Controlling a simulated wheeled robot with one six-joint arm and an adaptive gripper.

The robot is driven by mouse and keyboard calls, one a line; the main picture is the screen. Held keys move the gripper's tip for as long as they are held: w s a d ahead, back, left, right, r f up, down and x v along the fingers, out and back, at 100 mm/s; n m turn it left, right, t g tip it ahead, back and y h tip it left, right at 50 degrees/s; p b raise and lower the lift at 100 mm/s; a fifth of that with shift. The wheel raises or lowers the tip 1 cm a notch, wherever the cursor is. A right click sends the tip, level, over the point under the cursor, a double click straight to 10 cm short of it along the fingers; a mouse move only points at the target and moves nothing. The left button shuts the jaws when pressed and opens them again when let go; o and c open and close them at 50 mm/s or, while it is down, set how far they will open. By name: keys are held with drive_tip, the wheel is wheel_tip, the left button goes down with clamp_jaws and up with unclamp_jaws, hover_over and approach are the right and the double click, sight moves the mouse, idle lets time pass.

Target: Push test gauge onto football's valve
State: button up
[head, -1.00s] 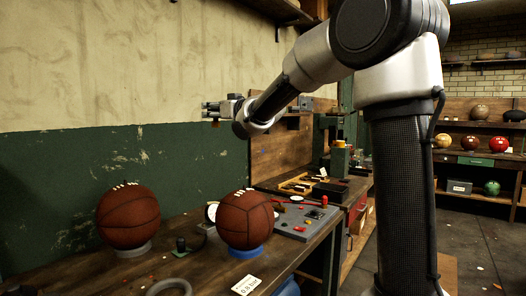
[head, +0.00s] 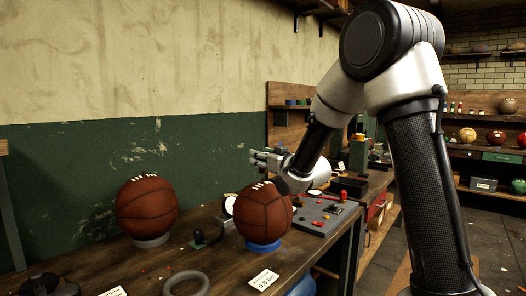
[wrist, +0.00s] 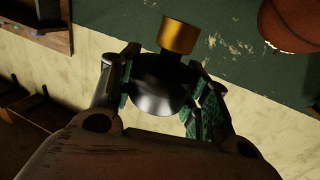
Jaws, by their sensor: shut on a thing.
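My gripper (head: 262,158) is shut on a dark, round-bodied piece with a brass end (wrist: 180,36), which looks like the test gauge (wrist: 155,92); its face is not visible. In the wrist view the green-padded fingers (wrist: 162,95) grip its body from both sides. In the head view the gripper is above the brown laced ball (head: 264,215) on a blue ring (head: 263,245), apart from it. A second brown laced ball (head: 147,208) sits on a grey ring to the left. A ball edge (wrist: 292,22) shows at the wrist view's top right. I cannot make out a valve.
A white-faced dial (head: 229,205) and a small black item with a hose (head: 199,238) stand between the balls. A grey panel with red knobs (head: 322,214) is at right. A loose grey ring (head: 186,284) and a white card (head: 263,280) lie in front.

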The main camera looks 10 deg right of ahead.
drive_tip(key=shift+f, duration=0.45)
drive_tip(key=shift+f, duration=1.45)
idle(1.5)
drive_tip(key=o, duration=1)
drive_tip(key=shift+o, duration=0.2)
drive_tip(key=shift+s, duration=0.15)
